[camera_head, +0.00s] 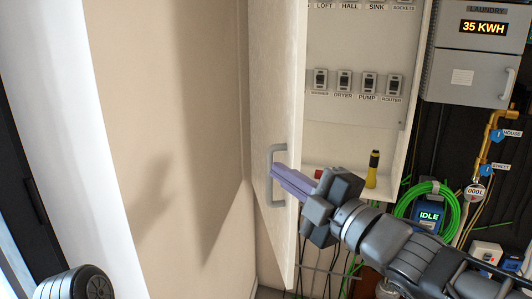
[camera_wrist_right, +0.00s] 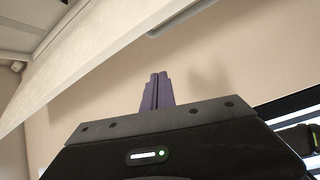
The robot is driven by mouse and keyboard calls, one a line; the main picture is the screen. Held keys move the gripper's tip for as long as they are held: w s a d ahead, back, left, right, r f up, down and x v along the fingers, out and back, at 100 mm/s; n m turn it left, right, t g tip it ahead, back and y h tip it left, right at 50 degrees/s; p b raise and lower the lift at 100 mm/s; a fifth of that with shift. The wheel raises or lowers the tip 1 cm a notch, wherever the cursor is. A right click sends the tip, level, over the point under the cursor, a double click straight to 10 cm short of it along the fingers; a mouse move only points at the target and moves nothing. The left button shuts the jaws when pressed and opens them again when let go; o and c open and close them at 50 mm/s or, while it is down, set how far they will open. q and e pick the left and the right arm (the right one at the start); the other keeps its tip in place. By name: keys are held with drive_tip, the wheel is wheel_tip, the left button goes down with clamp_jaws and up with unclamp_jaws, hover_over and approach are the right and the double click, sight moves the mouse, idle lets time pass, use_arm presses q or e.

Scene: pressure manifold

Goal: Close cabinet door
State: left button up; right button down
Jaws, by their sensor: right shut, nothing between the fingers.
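The white cabinet door (camera_head: 268,80) stands open in the head view, swung out at the left of the cabinet. Its grey bar handle (camera_head: 270,176) is on the door's face. My right gripper (camera_head: 275,172) has its purple fingers together and empty, in front of or beside the door near the handle; I cannot tell whether they touch. In the right wrist view the closed fingers (camera_wrist_right: 157,92) point up toward the beige wall, with the pale door (camera_wrist_right: 90,55) crossing at upper left. The open cabinet (camera_head: 360,110) shows rows of labelled switches. My left gripper is not in view.
A yellow and black torch-like object (camera_head: 372,169) stands on the cabinet's bottom ledge, with a red item (camera_head: 318,174) beside it. Right of the cabinet are a grey meter box (camera_head: 468,75), brass pipes and a green hose coil (camera_head: 447,205). The beige wall (camera_head: 165,110) lies left of the door.

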sight(269, 155)
drive_tip(key=shift+w+a, duration=0.1)
drive_tip(key=w+a+p, duration=0.1)
drive_tip(key=w, duration=0.2)
drive_tip(key=w+a+p, duration=0.1)
drive_tip(key=w, duration=0.2)
drive_tip(key=w+p, duration=0.2)
drive_tip(key=w, duration=0.1)
drive_tip(key=shift+a+f, duration=0.15)
drive_tip(key=shift+a, duration=0.25)
drive_tip(key=shift+s+d, duration=0.1)
